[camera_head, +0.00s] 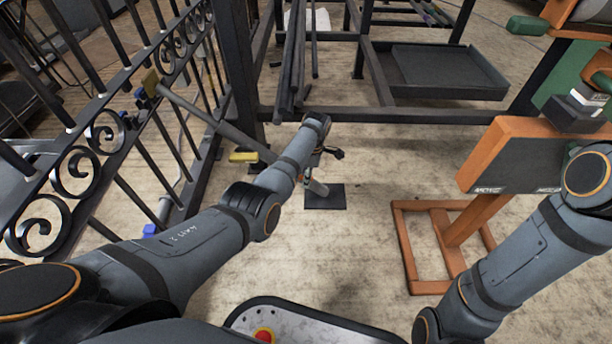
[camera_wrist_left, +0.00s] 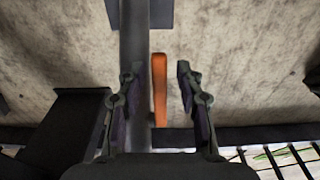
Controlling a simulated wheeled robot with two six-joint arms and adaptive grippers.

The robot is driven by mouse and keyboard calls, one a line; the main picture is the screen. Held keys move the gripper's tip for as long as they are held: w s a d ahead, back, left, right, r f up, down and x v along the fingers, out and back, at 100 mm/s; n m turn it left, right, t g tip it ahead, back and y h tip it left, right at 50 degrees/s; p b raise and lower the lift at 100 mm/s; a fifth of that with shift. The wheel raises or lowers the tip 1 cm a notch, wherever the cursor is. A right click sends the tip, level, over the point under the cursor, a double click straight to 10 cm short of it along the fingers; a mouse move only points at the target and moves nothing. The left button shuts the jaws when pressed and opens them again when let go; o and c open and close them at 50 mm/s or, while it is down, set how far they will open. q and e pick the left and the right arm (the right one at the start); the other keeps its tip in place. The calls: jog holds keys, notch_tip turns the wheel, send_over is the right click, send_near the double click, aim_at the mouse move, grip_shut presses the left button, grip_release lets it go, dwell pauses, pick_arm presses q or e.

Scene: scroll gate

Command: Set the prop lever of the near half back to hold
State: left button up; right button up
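A grey prop strut (camera_head: 215,122) slopes from the black gate half (camera_head: 125,110) on the left down to a dark plate (camera_head: 335,197) on the floor. In the left wrist view, the strut (camera_wrist_left: 134,45) runs beside the orange lever (camera_wrist_left: 160,95). My left gripper (camera_wrist_left: 158,78) is open, with one finger on each side of the lever. The lever lies between them and I see no firm grip on it. In the head view my left wrist hides most of the gripper and the lever. My right arm shows at the right; its gripper is out of view.
An orange-framed panel (camera_head: 510,160) on an orange stand (camera_head: 408,250) is at the right. A black rack with a tray (camera_head: 445,72) stands behind. A yellow block (camera_head: 243,156) is near the gate post. The pale floor (camera_head: 345,250) between strut and stand is clear.

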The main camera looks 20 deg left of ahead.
pick_arm(q)
jog(key=shift+a+r+h, duration=0.15)
jog(key=shift+r+h, duration=0.15)
jog(key=shift+h, duration=0.2)
jog(key=s+a+r+m+t+p, duration=0.2)
jog(key=r+m+t+p, duration=0.5)
jog(key=r, duration=0.8)
jog(key=s+a+r+m+t+p, duration=0.2)
jog(key=s+r+m+t+p, duration=0.1)
jog(key=r+m+t+p, duration=0.5)
notch_tip(320, 180, up, 7)
jog(key=p, duration=0.3)
jog(key=shift+a+h, duration=0.3)
jog(key=shift+f, duration=0.15)
